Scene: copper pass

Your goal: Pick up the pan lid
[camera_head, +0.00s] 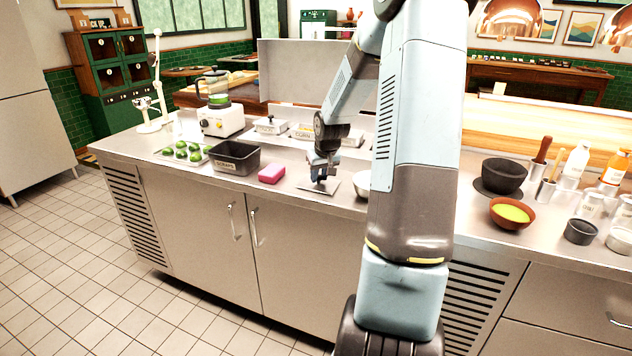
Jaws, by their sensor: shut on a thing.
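A flat, thin metal pan lid (327,191) is on or just above the steel counter, below the end of my arm. My gripper (319,182) is right over the lid, pointing down, and is shut on it near its middle. The fingers hide the part that they grip. At this size I cannot tell whether the lid touches the counter.
A pink sponge (272,174) and a dark bin (236,159) stand left of the lid. A pale bowl (362,184) is close on its right, partly hidden by my arm. Labelled metal pans (270,127) line the back. Bare counter lies in front.

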